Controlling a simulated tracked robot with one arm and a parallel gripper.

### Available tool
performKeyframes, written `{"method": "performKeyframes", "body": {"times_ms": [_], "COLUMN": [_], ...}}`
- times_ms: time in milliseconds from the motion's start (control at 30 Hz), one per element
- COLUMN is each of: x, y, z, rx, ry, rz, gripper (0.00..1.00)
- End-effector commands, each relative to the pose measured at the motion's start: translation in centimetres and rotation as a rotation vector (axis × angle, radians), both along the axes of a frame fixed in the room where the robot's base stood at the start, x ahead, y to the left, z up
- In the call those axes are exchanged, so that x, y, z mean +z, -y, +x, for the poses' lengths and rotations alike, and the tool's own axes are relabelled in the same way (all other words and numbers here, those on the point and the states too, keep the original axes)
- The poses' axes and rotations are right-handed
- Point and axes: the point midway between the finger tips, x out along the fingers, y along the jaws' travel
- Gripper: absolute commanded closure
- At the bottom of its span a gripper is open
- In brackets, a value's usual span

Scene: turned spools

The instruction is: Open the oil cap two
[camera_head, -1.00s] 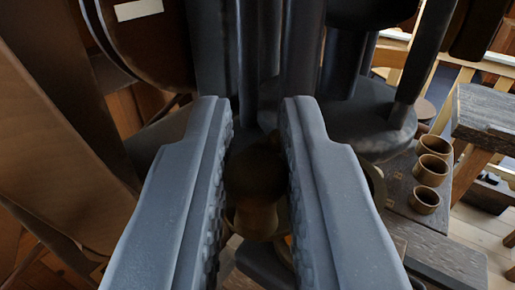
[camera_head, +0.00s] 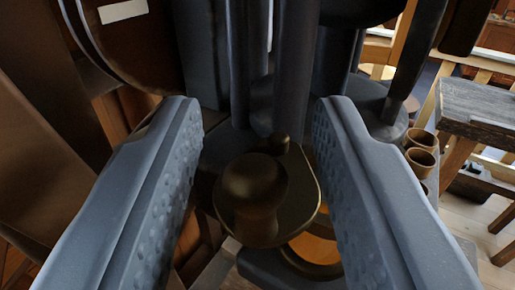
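A dark brass cap with a round knob (camera_head: 254,184) sits in the middle of the view. Its flat brass lid (camera_head: 290,222) spreads around the knob's base and has a small nub at its far edge. Below and right of the lid, a brass ring or cup rim (camera_head: 318,262) shows with an orange-brown inside, partly uncovered. My gripper (camera_head: 256,115) is open, with one grey finger on each side of the knob. A gap shows between the knob and both fingers, and nothing is held.
Dark vertical rods (camera_head: 297,70) stand just behind the cap. A large dark brown disc (camera_head: 130,45) with a white label is at upper left. Brass cups (camera_head: 421,160) stand at right. A wooden bench (camera_head: 485,110) is at far right, with open floor below it.

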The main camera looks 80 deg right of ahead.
Motion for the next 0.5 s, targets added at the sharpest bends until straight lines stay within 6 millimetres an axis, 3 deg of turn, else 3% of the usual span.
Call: {"method": "performKeyframes", "body": {"times_ms": [500], "x": [0.04], "y": [-0.13], "z": [0.00], "rx": [0.002], "ry": [0.000], "rz": [-0.001], "gripper": [0.66]}}
